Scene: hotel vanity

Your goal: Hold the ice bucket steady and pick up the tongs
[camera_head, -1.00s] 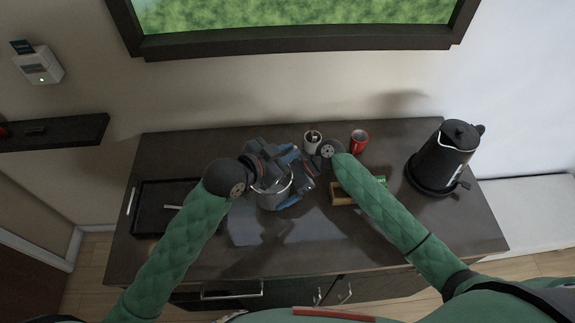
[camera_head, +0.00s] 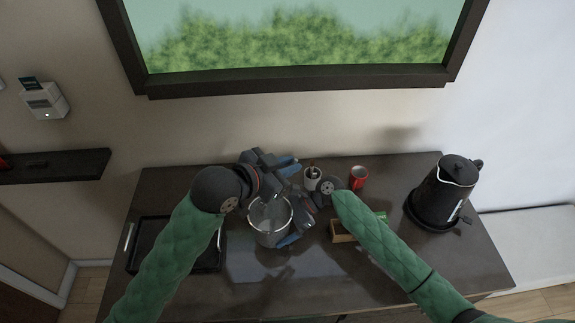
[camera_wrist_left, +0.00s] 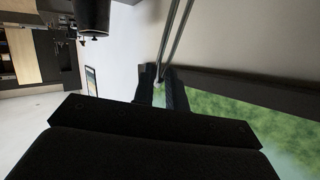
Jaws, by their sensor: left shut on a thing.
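The metal ice bucket (camera_head: 271,237) stands on the dark vanity top, its open rim facing up. My left gripper (camera_head: 289,165) is raised above and behind the bucket. In the left wrist view, the left gripper (camera_wrist_left: 161,80) is shut on the tongs (camera_wrist_left: 174,42), whose two thin metal arms extend away from the fingers. In the head view the tongs are mostly hidden by the gripper.
A black kettle (camera_head: 446,190) stands at the right. A red can (camera_head: 358,178) and a white cup (camera_head: 312,178) are at the back. A wooden box (camera_head: 343,231) lies near my right forearm. A black tray (camera_head: 149,238) is at the left, partly behind my left arm.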

